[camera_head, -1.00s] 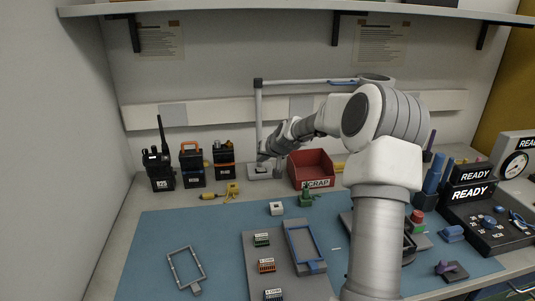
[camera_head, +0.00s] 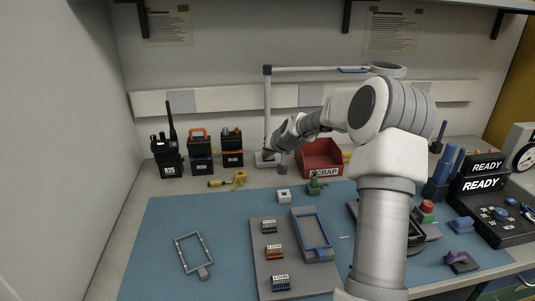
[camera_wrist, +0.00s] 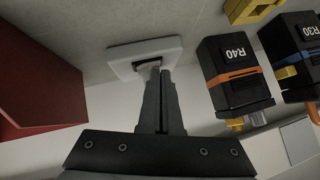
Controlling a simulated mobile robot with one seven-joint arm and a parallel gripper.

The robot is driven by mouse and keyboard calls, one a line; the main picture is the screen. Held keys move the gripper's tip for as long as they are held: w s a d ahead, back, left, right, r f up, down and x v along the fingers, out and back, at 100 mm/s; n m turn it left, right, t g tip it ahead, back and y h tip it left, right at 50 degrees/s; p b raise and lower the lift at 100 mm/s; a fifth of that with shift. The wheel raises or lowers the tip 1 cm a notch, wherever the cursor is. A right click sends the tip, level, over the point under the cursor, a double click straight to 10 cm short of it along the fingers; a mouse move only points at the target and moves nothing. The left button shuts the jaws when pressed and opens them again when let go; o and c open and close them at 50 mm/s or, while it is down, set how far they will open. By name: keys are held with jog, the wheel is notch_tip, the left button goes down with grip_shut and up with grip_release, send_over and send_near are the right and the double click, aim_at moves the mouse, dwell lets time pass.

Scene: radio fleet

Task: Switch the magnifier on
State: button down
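The magnifier stands at the back of the bench, with an upright post (camera_head: 267,108), a horizontal arm (camera_head: 310,69) and a round head (camera_head: 388,68). No clear glow shows at the head. Its pale base (camera_head: 262,158) is partly hidden by my arm in the head view. In the wrist view the base (camera_wrist: 122,57) is a white plate with a dark switch (camera_wrist: 150,64) in a recess. My gripper (camera_wrist: 159,73) is shut and empty, its fingertips together right at the switch. I cannot tell whether they touch it. In the head view my gripper (camera_head: 279,163) is small and unclear.
A red scrap bin (camera_head: 320,158) stands close right of the base. Black radios (camera_head: 168,158) stand to the left; the one marked R40 (camera_wrist: 235,75) is near my fingers in the wrist view. A yellow tool (camera_head: 238,180) lies in front. The blue mat (camera_head: 165,240) has bare room at left.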

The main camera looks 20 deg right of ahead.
jog(key=shift+f, duration=0.1)
jog(key=shift+s+d, duration=0.2)
jog(key=shift+d, duration=0.55)
